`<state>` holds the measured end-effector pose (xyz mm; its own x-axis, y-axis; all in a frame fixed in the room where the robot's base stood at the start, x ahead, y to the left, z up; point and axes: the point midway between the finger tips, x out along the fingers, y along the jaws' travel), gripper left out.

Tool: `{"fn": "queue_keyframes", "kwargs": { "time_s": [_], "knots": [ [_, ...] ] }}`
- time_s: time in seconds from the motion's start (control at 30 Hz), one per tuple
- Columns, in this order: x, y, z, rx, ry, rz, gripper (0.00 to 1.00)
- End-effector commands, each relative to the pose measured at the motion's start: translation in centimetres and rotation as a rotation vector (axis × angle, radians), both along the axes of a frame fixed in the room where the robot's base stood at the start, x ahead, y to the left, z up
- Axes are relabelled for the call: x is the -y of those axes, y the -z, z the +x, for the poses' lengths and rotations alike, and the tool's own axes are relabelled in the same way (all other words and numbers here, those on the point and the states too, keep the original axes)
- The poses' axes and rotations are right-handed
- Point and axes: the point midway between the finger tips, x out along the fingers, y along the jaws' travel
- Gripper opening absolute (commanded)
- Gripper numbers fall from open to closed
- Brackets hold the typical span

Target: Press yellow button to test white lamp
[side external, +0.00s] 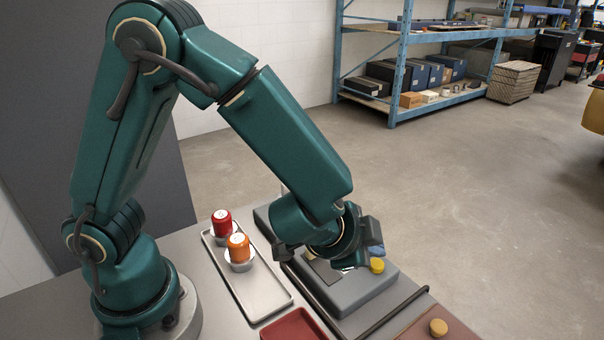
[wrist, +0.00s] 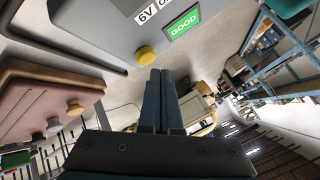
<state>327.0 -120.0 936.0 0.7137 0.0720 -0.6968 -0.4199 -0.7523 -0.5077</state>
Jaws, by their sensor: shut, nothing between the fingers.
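The yellow button (side external: 377,265) stands on the right end of a grey tester box (side external: 352,292). It also shows in the wrist view (wrist: 146,55), just beyond my fingertips. My gripper (side external: 375,250) is shut and empty, with its fingertips close above the button. In the wrist view its two fingers (wrist: 160,72) lie side by side. I cannot tell whether they touch the button. A green display (wrist: 183,27) on the tester reads GOOD, beside a 6V label (wrist: 147,14). I cannot make out a white lamp; my arm covers part of the tester.
A metal tray (side external: 262,297) left of the tester holds a red-topped lamp (side external: 222,222) and an orange-topped lamp (side external: 239,247). A red tray (side external: 294,327) lies in front. A brown box (side external: 455,333) with an orange-yellow knob (side external: 438,327) is at the front right.

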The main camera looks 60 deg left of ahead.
Motion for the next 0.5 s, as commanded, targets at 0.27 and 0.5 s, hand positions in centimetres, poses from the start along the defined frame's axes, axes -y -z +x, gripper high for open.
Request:
{"fn": "queue_keyframes", "kwargs": {
  "time_s": [0.27, 0.5],
  "knots": [
    [0.0, -0.5, 0.1, 0.002, -0.003, -0.002, 0.0],
    [0.0, -2.9, 0.1, 0.004, -0.002, -0.005, 0.0]
  ]
}}
